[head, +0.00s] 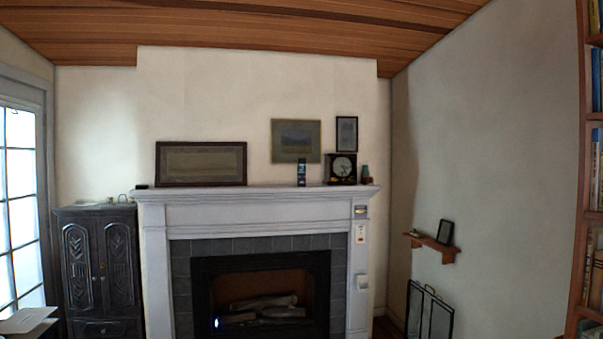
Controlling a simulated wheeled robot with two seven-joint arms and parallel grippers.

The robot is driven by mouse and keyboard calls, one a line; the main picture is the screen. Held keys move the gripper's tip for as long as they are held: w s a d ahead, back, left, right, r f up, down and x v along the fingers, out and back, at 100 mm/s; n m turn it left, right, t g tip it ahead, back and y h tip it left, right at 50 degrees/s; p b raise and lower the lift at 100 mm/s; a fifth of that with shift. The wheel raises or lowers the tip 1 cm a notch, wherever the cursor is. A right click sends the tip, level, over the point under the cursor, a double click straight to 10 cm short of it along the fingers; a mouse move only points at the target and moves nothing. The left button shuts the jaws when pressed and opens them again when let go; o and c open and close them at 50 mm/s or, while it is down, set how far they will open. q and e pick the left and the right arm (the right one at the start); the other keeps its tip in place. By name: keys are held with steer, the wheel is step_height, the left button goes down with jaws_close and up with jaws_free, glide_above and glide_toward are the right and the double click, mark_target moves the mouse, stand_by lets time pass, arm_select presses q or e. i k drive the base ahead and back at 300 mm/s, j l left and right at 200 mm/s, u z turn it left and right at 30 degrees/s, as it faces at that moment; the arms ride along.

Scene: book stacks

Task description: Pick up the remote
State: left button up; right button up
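I cannot tell for certain which thing is the remote. A slim dark upright object (301,173) with a lighter blue-grey part stands on the white mantel (255,194), left of the clock, and may be the remote. A small pale device (360,233) is fixed on the right leg of the fireplace surround, and a small black object (142,187) lies at the mantel's left end. All are too small to make out clearly. Neither of my grippers is in view.
The fireplace (262,296) with logs fills the lower middle. A dark carved cabinet (101,265) stands left of it, by a glazed door (22,200). At right are a small wall shelf (432,246), a folding fire screen (429,312) and a bookshelf (590,200).

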mark_target(300, 165)
steer(key=i+z, duration=0.2)
steer(key=i, duration=1.95)
